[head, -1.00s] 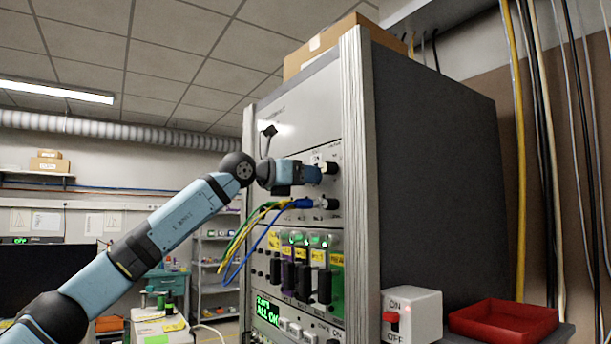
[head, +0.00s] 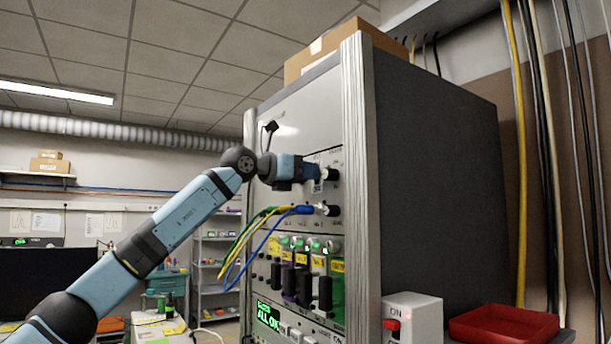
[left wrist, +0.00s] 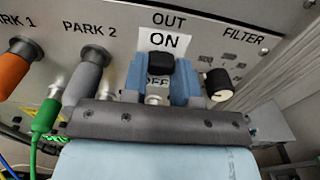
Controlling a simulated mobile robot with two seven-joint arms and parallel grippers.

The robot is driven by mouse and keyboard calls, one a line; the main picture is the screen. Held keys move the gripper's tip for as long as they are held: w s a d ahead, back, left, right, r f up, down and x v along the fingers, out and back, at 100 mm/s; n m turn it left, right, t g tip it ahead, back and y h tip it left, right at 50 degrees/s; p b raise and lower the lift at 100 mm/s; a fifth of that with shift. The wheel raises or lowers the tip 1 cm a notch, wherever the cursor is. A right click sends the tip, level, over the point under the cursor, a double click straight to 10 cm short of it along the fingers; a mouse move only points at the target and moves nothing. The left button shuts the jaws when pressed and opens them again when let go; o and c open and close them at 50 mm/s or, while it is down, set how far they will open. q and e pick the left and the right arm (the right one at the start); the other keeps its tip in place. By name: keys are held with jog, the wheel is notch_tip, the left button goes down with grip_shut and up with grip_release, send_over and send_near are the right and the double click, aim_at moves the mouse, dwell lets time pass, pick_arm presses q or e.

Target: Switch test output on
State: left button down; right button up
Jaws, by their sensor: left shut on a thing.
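The OUT switch (left wrist: 160,64) has a black-tipped lever on the light upper panel. Its ON label (left wrist: 165,40) shows just above the black tip, and the OFF label below is partly covered. My left gripper (left wrist: 161,80) is shut on the lever, with one blue finger on each side of it. In the head view my left gripper (head: 312,172) is at the front of the rack (head: 357,200), hiding the switch. I cannot tell whether the lever has fully settled at ON. My right gripper is not in view.
A black FILTER knob (left wrist: 219,84) is close right of the fingers. The PARK 2 plug (left wrist: 88,75) is close left. Coloured cables (head: 258,232) hang below my gripper. A white ON/OFF box (head: 412,315) and red tray (head: 503,322) stand at lower right.

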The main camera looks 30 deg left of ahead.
pick_arm(q)
jog(key=c, duration=1.2)
grip_release()
jog(key=shift+r, duration=0.25)
jog(key=o, duration=0.3)
jog(key=shift+f, duration=0.1)
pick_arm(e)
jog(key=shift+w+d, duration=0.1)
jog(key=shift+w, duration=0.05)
pick_arm(q)
jog(key=shift+s+a+f, duration=0.1)
jog(key=shift+s+a, duration=0.15)
jog(key=shift+s, duration=0.25)
jog(key=b+v, duration=0.2)
jog(key=v, duration=1)
jog(key=shift+s+a, duration=0.1)
jog(key=shift+s, duration=0.25)
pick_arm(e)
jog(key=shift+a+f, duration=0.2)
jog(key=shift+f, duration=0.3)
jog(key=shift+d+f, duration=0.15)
